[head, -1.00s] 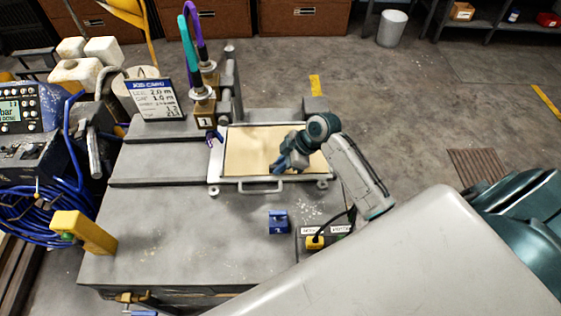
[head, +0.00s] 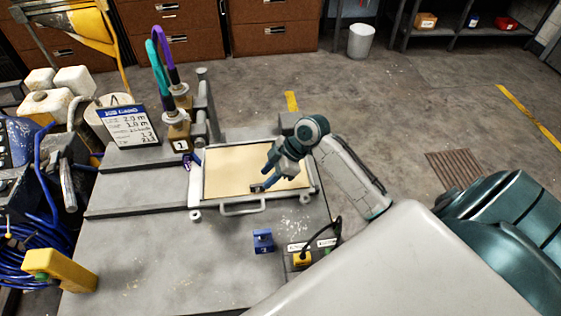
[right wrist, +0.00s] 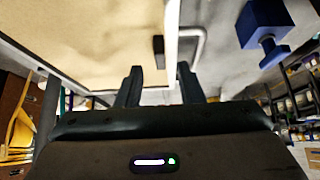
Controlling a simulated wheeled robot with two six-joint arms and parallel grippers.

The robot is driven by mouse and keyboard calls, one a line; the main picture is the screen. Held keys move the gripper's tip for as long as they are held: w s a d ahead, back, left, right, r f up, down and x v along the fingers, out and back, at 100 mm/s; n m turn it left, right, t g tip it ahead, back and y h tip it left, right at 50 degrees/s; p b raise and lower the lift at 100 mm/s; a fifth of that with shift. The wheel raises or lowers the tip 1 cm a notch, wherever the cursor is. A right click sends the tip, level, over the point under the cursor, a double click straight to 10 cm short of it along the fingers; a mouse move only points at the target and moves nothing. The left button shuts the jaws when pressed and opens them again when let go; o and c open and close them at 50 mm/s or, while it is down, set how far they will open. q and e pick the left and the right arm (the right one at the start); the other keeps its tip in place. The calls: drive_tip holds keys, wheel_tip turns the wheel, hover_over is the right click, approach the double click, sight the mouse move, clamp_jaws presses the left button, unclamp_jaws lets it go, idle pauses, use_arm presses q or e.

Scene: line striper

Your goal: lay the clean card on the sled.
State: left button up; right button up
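A plain tan card (head: 228,172) lies flat inside the pale metal frame of the sled (head: 207,198) on the grey bench. A few faint marks show on it; I cannot tell if it is the clean card. My right gripper (head: 264,184) is over the card's right half, pointing down towards its front edge. In the right wrist view the two fingers (right wrist: 159,86) are apart with nothing between them. Beyond them the tan card (right wrist: 90,35) and a small dark piece (right wrist: 158,52) near the frame's edge show. My left gripper is not in view.
A blue block (head: 263,241) and a yellow-tipped cable box (head: 301,258) stand in front of the sled. A job card sign (head: 128,125) and a post with purple and teal hoses (head: 178,130) stand behind left. A yellow block (head: 60,270) is at the front left.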

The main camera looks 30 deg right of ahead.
drive_tip(key=b+v, duration=0.1)
drive_tip(key=v, duration=0.6)
drive_tip(key=shift+r, duration=0.25)
